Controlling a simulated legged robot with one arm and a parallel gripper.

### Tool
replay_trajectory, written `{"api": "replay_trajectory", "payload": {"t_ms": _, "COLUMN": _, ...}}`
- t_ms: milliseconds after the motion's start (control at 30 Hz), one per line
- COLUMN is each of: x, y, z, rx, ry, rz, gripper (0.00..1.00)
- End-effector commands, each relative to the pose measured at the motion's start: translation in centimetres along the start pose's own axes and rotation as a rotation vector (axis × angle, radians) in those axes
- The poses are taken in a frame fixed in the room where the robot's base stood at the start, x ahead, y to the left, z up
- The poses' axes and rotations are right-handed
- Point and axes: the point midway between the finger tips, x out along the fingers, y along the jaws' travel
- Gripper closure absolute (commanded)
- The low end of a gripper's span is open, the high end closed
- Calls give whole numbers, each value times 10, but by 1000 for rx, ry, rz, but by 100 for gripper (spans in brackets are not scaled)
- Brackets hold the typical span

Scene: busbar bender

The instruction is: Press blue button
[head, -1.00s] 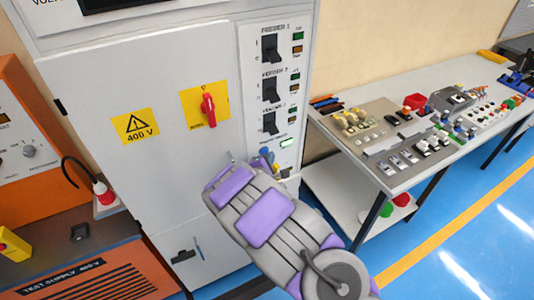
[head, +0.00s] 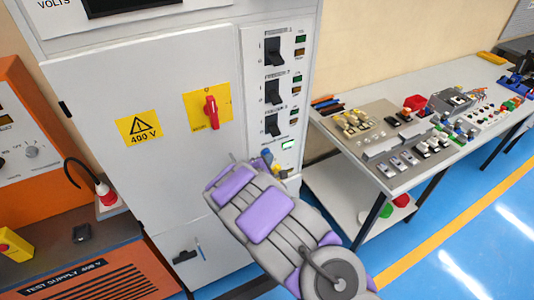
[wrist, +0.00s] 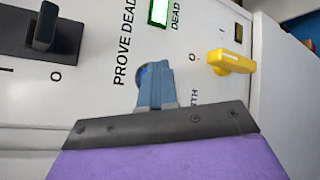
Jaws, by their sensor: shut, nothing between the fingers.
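The blue button (wrist: 143,70) is a small round blue disc on the white panel, beside the PROVE DEAD lettering, in the wrist view. My gripper (wrist: 154,70) is shut and empty, with its blue-grey fingertips in front of the button and hiding most of it. I cannot tell whether they touch it. In the head view my gripper (head: 267,155) is at the lower part of the cabinet's right-hand panel, and the button cannot be made out apart from the fingertips.
A yellow rotary handle (wrist: 231,62) is right of the fingertips. A lit green indicator (wrist: 157,13) is above, and a black switch (wrist: 45,33) is at left. A red handle (head: 211,112) is on the cabinet door. A workbench (head: 410,185) with several parts stands to the right.

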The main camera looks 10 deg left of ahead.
Motion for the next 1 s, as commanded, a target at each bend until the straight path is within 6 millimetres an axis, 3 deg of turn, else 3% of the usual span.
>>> {"api": "replay_trajectory", "payload": {"t_ms": 1000, "x": -3, "y": -1, "z": 6, "rx": 2, "ry": 1, "rz": 1, "gripper": 100}}
